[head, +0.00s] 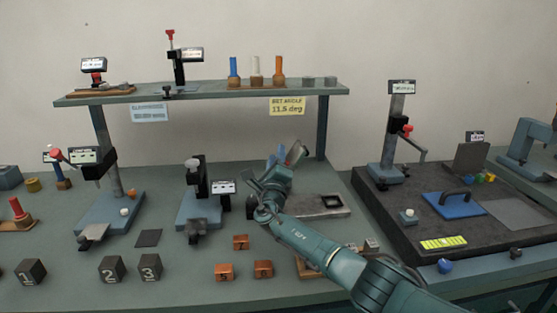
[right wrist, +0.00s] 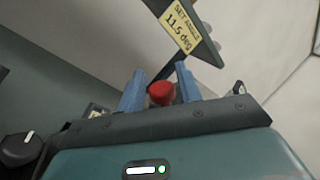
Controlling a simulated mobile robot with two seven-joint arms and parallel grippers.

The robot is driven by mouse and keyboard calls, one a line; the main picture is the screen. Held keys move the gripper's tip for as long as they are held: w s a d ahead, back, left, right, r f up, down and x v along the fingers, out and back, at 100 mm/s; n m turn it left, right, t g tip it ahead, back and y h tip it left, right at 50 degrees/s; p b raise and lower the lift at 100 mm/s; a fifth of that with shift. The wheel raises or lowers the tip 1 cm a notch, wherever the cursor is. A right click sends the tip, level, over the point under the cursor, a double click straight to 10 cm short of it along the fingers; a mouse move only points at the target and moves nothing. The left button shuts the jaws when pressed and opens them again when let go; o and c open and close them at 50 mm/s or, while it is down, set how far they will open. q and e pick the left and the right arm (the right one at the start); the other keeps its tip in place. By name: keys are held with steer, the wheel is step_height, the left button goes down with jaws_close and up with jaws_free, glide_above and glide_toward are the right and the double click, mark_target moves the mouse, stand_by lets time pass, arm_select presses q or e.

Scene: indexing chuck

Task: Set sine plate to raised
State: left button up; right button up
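My right gripper (head: 278,172) reaches over the bench below the yellow "SET ANGLE 11.5 deg" sign (head: 287,106). In the right wrist view its two blue fingers (right wrist: 160,88) stand apart with a red knob (right wrist: 161,93) between them. Whether they press on the knob I cannot tell. A grey fixture base with a dark square recess (head: 330,203) lies just right of the gripper. A tilted grey piece (head: 297,152) shows behind the gripper; I cannot tell for sure which part is the sine plate, as the gripper and arm hide much there. My left gripper is not in view.
A shelf (head: 215,95) spans above the work area, its post (head: 321,130) close behind the gripper. A clamp-like fixture (head: 198,195) stands left. Orange blocks (head: 241,242) and numbered dark blocks (head: 111,269) lie in front. A dark slab (head: 385,220) is right.

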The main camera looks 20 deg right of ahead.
steer(key=shift+o, duration=0.7)
steer(key=shift+f, duration=0.1)
steer(key=shift+o, duration=0.3)
steer(key=shift+d, duration=0.2)
steer(key=shift+s+f, duration=0.1)
steer(key=shift+s, duration=0.05)
steer(key=shift+s+a+f, duration=0.1)
steer(key=shift+s+a, duration=0.05)
steer(key=shift+s, duration=0.1)
arm_select(q)
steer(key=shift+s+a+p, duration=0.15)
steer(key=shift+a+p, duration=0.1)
steer(key=shift+p, duration=0.3)
arm_select(e)
steer(key=v, duration=1.2)
steer(key=shift+s, duration=0.2)
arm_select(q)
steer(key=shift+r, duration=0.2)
arm_select(e)
steer(key=shift+a, duration=0.15)
